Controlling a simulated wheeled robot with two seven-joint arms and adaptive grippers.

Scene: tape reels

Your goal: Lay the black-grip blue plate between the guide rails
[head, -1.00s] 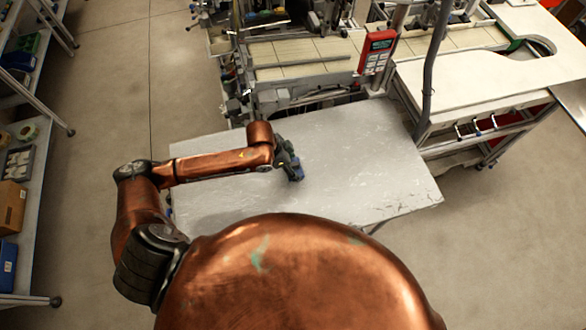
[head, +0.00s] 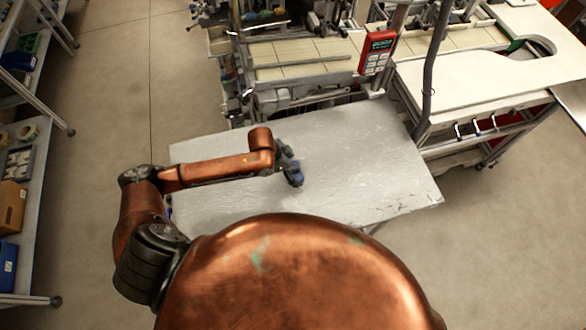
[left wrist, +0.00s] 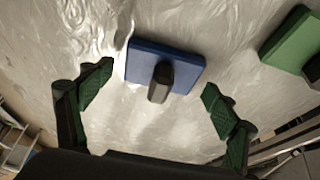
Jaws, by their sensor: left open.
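The blue plate (left wrist: 186,62) with a black grip (left wrist: 161,82) standing up from it lies on the grey table in the left wrist view. My left gripper (left wrist: 158,90) is open, its two green-padded fingers apart on either side of the plate's near edge and the grip. It touches neither, as far as I can see. In the head view my left gripper (head: 291,172) hangs over the middle of the table and hides most of what is under it. I cannot make out the guide rails. My right gripper is not in view.
A green plate (left wrist: 292,42) with a dark grip lies to the right in the left wrist view. The grey table (head: 350,160) has bare room on its right side. A machine bench with a red handheld panel (head: 377,51) stands behind it.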

